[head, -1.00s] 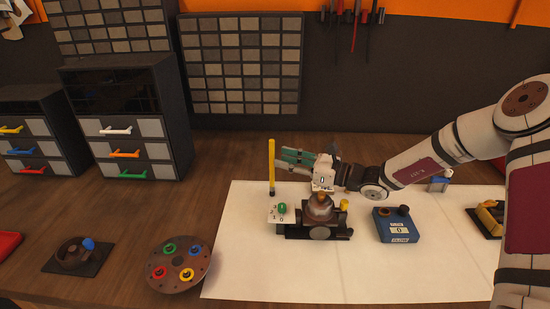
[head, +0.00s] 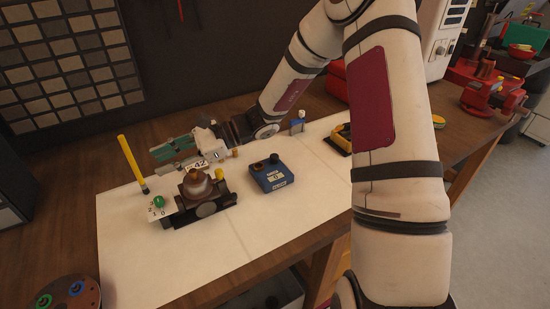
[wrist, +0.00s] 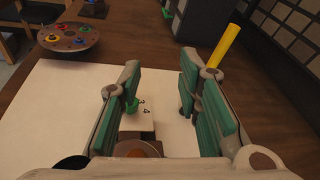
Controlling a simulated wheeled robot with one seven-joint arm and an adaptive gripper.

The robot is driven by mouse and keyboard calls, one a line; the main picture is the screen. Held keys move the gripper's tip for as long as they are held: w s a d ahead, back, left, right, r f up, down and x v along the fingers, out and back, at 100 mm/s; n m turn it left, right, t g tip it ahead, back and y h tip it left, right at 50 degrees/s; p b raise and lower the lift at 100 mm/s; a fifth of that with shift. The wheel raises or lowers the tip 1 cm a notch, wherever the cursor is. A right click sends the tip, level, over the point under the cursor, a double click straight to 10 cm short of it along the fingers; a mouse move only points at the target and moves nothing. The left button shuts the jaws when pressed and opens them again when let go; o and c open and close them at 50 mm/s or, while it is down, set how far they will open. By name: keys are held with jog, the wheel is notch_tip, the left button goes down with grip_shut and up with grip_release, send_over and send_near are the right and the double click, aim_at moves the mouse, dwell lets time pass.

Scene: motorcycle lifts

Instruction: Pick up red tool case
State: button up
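A red case-like object (head: 337,78) stands at the back of the workbench in the head view. It is partly hidden behind my arm, so I cannot tell for sure that it is the tool case. My gripper (head: 175,150) is well to its left, above the white mat and just behind a dark fixture with a brown knob. In the wrist view my gripper (wrist: 160,88) has its two green-padded fingers spread apart with nothing between them. The red object does not show in the wrist view.
A yellow rod (head: 131,163) stands close to my gripper. The dark fixture (head: 205,208) and a blue box (head: 272,177) sit on the white mat (head: 130,270). A red vise (head: 494,97) is at the right end. Open floor (head: 500,200) lies beyond the bench.

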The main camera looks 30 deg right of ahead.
jog(key=s+d+r+n+g+h, duration=0.1)
jog(key=s+r+n+g+h, duration=0.3)
jog(key=s+n+h, duration=0.8)
jog(key=s+d+r+n+t+h, duration=0.1)
jog(key=s+d+r+n+t, duration=0.1)
jog(key=s+d+r, duration=0.3)
jog(key=s+d+r+n+t+h, duration=0.2)
jog(key=s+d, duration=0.4)
jog(key=s, duration=0.4)
notch_tip(320, 180, up, 3)
jog(key=shift+s+f+n+t, duration=0.1)
jog(key=shift+s+n+t, duration=0.25)
jog(key=shift+n+t, duration=0.45)
jog(key=shift+o, duration=0.2)
jog(key=shift+s+d, duration=0.15)
jog(key=shift+d, duration=0.25)
